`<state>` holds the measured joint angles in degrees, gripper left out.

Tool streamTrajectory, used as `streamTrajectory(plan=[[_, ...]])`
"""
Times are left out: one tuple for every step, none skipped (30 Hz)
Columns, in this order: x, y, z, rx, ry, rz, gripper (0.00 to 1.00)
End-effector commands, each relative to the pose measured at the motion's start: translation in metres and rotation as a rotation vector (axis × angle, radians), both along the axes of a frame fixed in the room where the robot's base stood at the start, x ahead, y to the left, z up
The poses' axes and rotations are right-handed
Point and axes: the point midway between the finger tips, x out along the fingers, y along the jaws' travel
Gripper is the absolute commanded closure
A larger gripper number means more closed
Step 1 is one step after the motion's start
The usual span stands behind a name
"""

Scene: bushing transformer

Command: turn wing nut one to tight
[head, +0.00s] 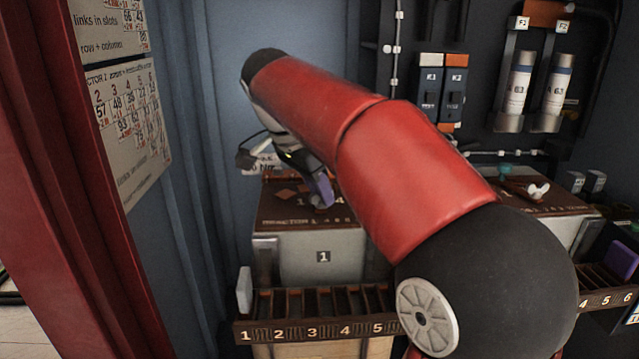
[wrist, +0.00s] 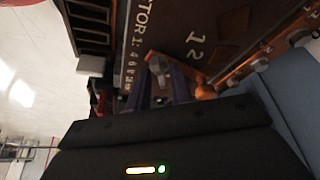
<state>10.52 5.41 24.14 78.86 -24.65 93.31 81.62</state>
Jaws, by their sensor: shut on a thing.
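The reactor box marked 1 (head: 323,240) stands in the middle of the head view, with a dark brown lettered top. A small grey wing nut (head: 321,203) sits on that top near its front edge. My gripper (head: 320,190) reaches down onto it from behind my red arm. In the wrist view the grey wing nut (wrist: 158,64) shows at the tips of my purple fingers (wrist: 160,84), one on each side. My gripper is shut on the wing nut. The contact itself is partly hidden, and its thread cannot be seen.
A numbered slot rack (head: 310,328) runs along the front of the box. A second box with a pale wing nut (head: 538,190) stands at the right, partly behind my arm. Switches (head: 440,90) and fuses (head: 520,85) hang on the back wall. A red post (head: 85,180) borders the left.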

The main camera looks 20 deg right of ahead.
Motion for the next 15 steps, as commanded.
streamTrajectory(plan=[[0.0013, 0.0012, -0.0002, 0.0, 0.0, -0.04, 1.0], [0.0015, 0.0012, 0.0002, -0.001, -0.002, -0.069, 1.0], [0.0017, 0.0012, 0.0, -0.001, -0.001, -0.106, 1.0], [0.002, 0.001, -0.0003, 0.0, 0.0, -0.134, 1.0], [0.0022, 0.0013, -0.0002, 0.0, -0.001, -0.16, 1.0], [0.0021, 0.0012, 0.0002, 0.0, -0.001, -0.196, 1.0], [0.0024, 0.001, 0.0, 0.0, -0.001, -0.222, 1.0], [0.0024, 0.0013, -0.0002, 0.0, -0.001, -0.247, 1.0], [0.0028, 0.0011, -0.0001, 0.0, -0.001, -0.28, 1.0], [0.0029, 0.0009, 0.0, 0.0, -0.002, -0.303, 1.0], [0.0027, 0.0011, 0.0001, 0.0, -0.001, -0.324, 1.0], [0.003, 0.001, 0.0001, 0.0, -0.002, -0.353, 1.0], [0.0032, 0.0007, 0.0001, 0.0, -0.002, -0.374, 1.0], [0.0032, 0.0007, 0.0001, 0.0, -0.002, -0.392, 1.0], [0.0033, 0.0009, 0.0, 0.0, -0.002, -0.416, 1.0]])
